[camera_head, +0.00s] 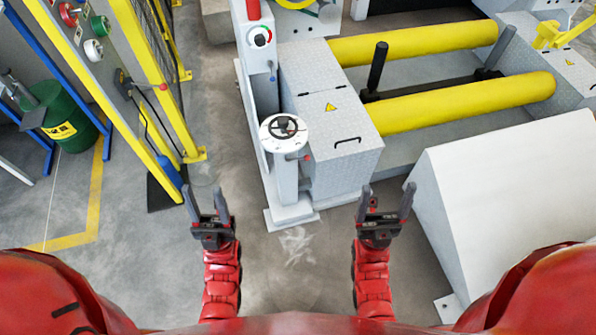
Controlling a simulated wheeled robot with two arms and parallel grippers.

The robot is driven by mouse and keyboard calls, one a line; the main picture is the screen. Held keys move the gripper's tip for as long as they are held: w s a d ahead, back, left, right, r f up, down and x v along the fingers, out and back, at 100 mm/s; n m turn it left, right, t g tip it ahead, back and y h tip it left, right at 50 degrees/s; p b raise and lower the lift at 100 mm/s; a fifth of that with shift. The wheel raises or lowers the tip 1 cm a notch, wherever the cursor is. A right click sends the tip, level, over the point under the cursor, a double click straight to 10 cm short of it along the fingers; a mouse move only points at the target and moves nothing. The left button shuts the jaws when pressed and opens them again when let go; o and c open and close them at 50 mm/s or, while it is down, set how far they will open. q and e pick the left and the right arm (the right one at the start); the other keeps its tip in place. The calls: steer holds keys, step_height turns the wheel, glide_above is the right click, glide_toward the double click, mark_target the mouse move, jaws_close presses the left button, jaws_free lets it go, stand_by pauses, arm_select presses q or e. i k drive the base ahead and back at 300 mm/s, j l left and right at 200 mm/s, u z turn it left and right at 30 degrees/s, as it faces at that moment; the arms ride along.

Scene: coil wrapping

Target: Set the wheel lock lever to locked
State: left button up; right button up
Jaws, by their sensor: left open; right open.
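A black handwheel (284,127) sits on a round white dial plate on top of a white post in the middle of the view. A small lever with a red end (305,157) sticks out to the right from the post, just below the dial. It is too small to tell its setting. My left gripper (205,195) is open and empty, in front of the post and to its left. My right gripper (388,190) is open and empty, in front of the post and to its right. Both are apart from the wheel and lever.
A grey metal cabinet (325,85) stands right behind the post, with yellow rollers (455,103) beyond it. A large white sloped block (510,190) is at right. A yellow fence panel (135,80) and green drum (62,115) are at left. Floor between my grippers is clear.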

mark_target(288, 158)
steer(key=i+l+u, duration=0.1)
steer(key=u, duration=0.65)
steer(key=i+l+u, duration=0.15)
steer(key=l+u, duration=0.4)
steer(key=l, duration=0.25)
steer(key=i+l+u, duration=0.1)
steer(key=l+u, duration=0.2)
steer(key=l, duration=0.2)
steer(key=i+l, duration=0.1)
steer(key=l, duration=0.85)
